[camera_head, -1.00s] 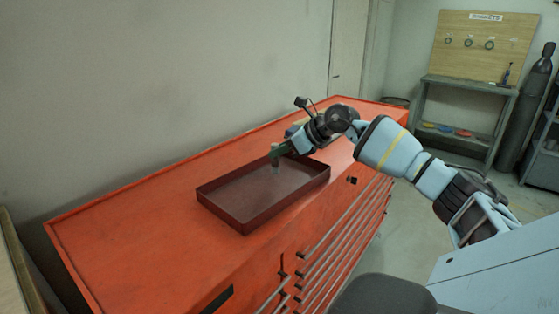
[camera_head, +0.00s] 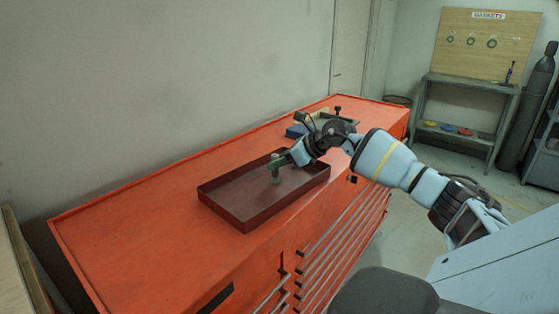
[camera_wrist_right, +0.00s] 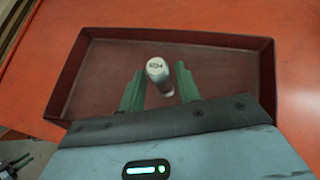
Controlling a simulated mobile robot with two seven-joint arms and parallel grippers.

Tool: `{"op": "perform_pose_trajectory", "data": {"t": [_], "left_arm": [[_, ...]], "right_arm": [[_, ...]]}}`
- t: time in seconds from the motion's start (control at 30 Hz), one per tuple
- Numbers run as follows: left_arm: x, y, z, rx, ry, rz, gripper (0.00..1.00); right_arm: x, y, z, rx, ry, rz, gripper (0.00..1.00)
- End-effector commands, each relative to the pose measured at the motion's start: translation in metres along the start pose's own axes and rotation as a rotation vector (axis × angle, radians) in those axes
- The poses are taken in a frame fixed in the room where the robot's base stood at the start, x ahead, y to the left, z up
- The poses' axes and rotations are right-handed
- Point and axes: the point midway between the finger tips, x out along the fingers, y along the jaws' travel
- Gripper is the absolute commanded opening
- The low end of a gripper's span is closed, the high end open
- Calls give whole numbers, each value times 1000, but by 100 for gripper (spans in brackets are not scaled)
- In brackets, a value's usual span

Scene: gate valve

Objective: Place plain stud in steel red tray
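The plain stud (camera_head: 276,174) is a short pale metal cylinder that stands about upright over the floor of the dark red steel tray (camera_head: 281,206). In the right wrist view the stud (camera_wrist_right: 157,70) shows its marked end face between the green fingers of my right gripper (camera_wrist_right: 160,88). Narrow gaps show between the fingers and the stud, so the gripper looks slightly open around it. In the head view my right gripper (camera_head: 277,163) reaches in over the tray's far right part. The stud's lower end seems to be at the tray floor. My left gripper is out of view.
The tray rests on an orange tool cabinet (camera_head: 130,235) with drawers in front. Blue and dark items (camera_head: 296,131) lie behind my right wrist. The cabinet top left of the tray is clear. A gasket board (camera_head: 487,45) and shelf stand far right.

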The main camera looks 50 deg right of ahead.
Motion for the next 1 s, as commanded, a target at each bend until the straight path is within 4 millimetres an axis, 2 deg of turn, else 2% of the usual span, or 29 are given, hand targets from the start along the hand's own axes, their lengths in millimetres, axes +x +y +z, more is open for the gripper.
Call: {"op": "perform_pose_trajectory", "data": {"t": [0.47,0.67,0.97,1.0], "left_arm": [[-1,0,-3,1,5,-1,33],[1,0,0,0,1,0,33],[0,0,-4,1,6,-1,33],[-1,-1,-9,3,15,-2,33]], "right_arm": [[-7,-1,3,-1,0,-3,42],[-32,-1,2,-3,4,-4,42],[-63,0,3,-3,5,-3,42],[-67,0,4,-1,2,0,42]]}}
